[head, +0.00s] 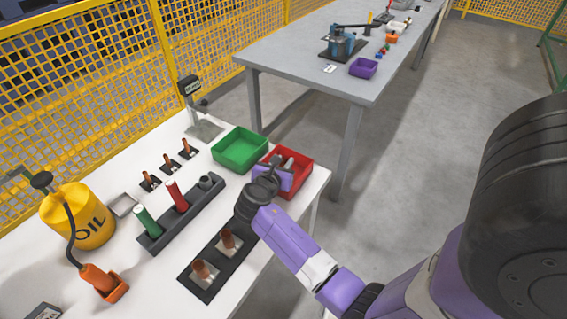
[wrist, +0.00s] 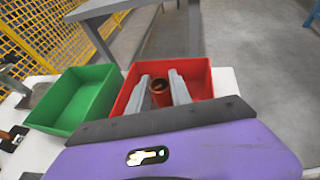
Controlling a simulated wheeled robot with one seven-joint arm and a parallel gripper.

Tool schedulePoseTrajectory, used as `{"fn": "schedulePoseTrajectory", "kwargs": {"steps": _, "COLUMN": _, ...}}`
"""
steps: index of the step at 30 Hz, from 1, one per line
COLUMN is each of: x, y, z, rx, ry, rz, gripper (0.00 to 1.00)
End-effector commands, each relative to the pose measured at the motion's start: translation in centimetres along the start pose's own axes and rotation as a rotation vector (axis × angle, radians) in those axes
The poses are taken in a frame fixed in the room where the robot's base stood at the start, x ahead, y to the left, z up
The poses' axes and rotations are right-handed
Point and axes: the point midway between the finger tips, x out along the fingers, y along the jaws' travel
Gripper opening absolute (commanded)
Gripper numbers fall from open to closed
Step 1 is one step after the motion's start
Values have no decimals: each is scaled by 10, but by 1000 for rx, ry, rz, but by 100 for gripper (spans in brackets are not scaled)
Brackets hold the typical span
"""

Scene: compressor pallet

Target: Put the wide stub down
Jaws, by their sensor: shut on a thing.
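The wide stub (wrist: 160,88) is a copper-brown tube, seen end-on with a dark open top in the wrist view. My gripper (wrist: 161,82) is shut on it, one grey finger on each side. Both are over the red bin (wrist: 200,72), within its rim in that view. In the head view my gripper (head: 283,163) is at the red bin (head: 304,176), near the right end of the white table; the stub cannot be made out there. I cannot tell whether the stub touches the bin floor.
A green bin (head: 240,148) stands beside the red one. A dark rack (head: 178,222) with green and red handled tools, a black tray (head: 208,285) with copper stubs, and a yellow oil can (head: 80,222) stand on the white table. A grey bench (head: 300,50) is behind.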

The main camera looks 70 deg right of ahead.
Motion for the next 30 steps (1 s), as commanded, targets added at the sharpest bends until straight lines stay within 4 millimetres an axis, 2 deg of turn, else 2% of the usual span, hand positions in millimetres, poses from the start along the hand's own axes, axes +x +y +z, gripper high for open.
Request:
{"fn": "schedulePoseTrajectory", "kwargs": {"steps": 8, "x": 0, "y": 0, "z": 0, "rx": 1, "ry": -1, "rz": 0, "gripper": 0}}
{"fn": "schedulePoseTrajectory", "kwargs": {"steps": 9, "x": 1, "y": 0, "z": -1, "rx": 1, "ry": 0, "rz": 0, "gripper": 27}}
{"fn": "schedulePoseTrajectory", "kwargs": {"steps": 12, "x": 0, "y": 0, "z": -1, "rx": 2, "ry": -1, "rz": 0, "gripper": 47}}
{"fn": "schedulePoseTrajectory", "kwargs": {"steps": 24, "x": -2, "y": 0, "z": 2, "rx": 0, "ry": -1, "rz": 1, "gripper": 47}}
{"fn": "schedulePoseTrajectory", "kwargs": {"steps": 30, "x": -32, "y": 1, "z": 2, "rx": 0, "ry": -1, "rz": 5, "gripper": 47}}
